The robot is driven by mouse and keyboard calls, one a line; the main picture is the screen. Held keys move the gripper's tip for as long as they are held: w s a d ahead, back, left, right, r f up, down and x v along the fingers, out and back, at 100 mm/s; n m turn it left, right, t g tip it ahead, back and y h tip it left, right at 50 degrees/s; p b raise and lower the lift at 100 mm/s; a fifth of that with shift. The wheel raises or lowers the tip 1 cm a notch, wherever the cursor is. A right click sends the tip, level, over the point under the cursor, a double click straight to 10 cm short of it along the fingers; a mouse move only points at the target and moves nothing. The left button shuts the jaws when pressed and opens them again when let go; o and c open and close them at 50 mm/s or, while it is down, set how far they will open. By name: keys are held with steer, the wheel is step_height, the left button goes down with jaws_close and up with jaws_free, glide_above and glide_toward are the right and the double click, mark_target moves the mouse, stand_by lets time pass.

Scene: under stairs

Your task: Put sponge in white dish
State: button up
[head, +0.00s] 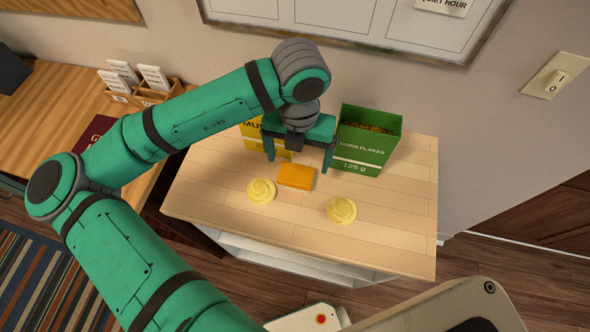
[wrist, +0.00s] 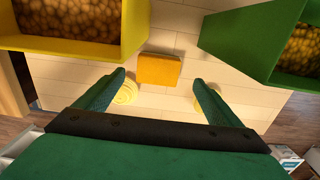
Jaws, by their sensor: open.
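An orange-yellow block that looks like the sponge (head: 296,176) lies flat on the light wooden top of a small cabinet (head: 400,235). It also shows in the wrist view (wrist: 160,69), ahead of and between my fingertips. My gripper (head: 298,158) is open and empty, pointing down above the cabinet top, just behind the sponge in the head view. Its two fingers also show in the wrist view (wrist: 158,80). I cannot make out a white dish in either view.
Two pale yellow swirled round things, one left (head: 261,191) and one right (head: 341,210), lie in front of the sponge. A green corn flakes box (head: 362,155) and a yellow box (head: 252,128) stand open behind. The cabinet's right side is clear. A wall is behind.

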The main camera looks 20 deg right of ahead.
mark_target(296, 174)
step_height(296, 174, down, 2)
steer(key=shift+s, duration=0.15)
steer(key=f, duration=0.5)
steer(key=shift+a, duration=0.25)
steer(key=c, duration=1.2)
steer(key=shift+r, duration=0.1)
steer(key=shift+r, duration=0.1)
